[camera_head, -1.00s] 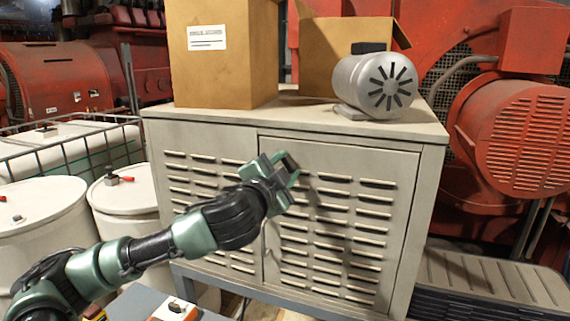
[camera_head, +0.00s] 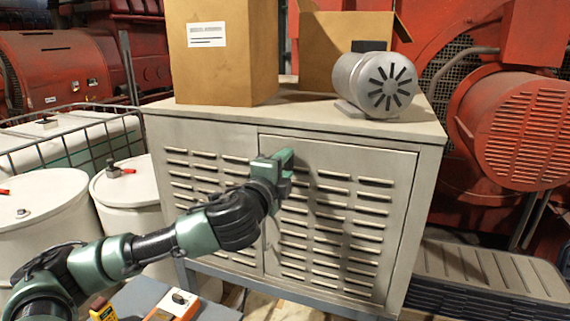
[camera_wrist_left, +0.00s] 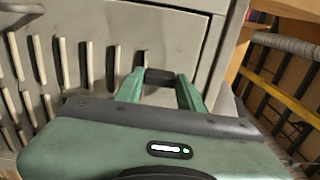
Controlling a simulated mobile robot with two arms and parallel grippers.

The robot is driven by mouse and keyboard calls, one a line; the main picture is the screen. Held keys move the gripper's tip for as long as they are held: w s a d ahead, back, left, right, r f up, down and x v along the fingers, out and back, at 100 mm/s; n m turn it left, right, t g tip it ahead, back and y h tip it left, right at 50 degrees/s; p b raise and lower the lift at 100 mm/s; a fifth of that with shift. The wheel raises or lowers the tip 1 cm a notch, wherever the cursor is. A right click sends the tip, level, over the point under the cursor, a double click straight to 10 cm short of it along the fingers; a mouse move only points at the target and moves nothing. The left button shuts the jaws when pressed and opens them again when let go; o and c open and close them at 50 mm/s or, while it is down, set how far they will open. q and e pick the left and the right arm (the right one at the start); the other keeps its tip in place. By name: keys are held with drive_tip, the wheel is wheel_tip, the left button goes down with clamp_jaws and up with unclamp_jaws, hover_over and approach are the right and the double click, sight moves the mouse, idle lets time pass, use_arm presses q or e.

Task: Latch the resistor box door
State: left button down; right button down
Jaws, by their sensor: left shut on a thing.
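The resistor box (camera_head: 215,135) is a beige metal cabinet with louvred panels. Its door (camera_head: 345,162) is the right front panel and looks shut in its frame, with a thin dark gap around it; the door also shows in the left wrist view (camera_wrist_left: 160,30). My left gripper (camera_head: 284,160) is at the door's upper left edge. In the left wrist view, its green fingers (camera_wrist_left: 160,80) are shut on a small dark piece (camera_wrist_left: 160,76), seemingly the door's latch handle. The gripper hides most of the latch in the head view. My right gripper is not in view.
Cardboard boxes (camera_head: 222,50) and a grey motor (camera_head: 375,85) stand on the cabinet top. White drums (camera_head: 130,195) stand to the left. Red machinery (camera_head: 515,125) stands to the right. An orange-and-white device (camera_head: 180,303) lies on a surface below my left arm.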

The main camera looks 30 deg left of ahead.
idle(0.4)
use_arm(q)
drive_tip(key=c, duration=0.9)
unclamp_jaws()
drive_tip(key=shift+s+f, duration=0.1)
drive_tip(key=shift+s, duration=0.15)
drive_tip(key=b+v, duration=0.3)
drive_tip(key=v, duration=0.4)
drive_tip(key=shift+s+d+b, duration=0.1)
drive_tip(key=shift+s+b, duration=0.05)
drive_tip(key=shift+b, duration=0.2)
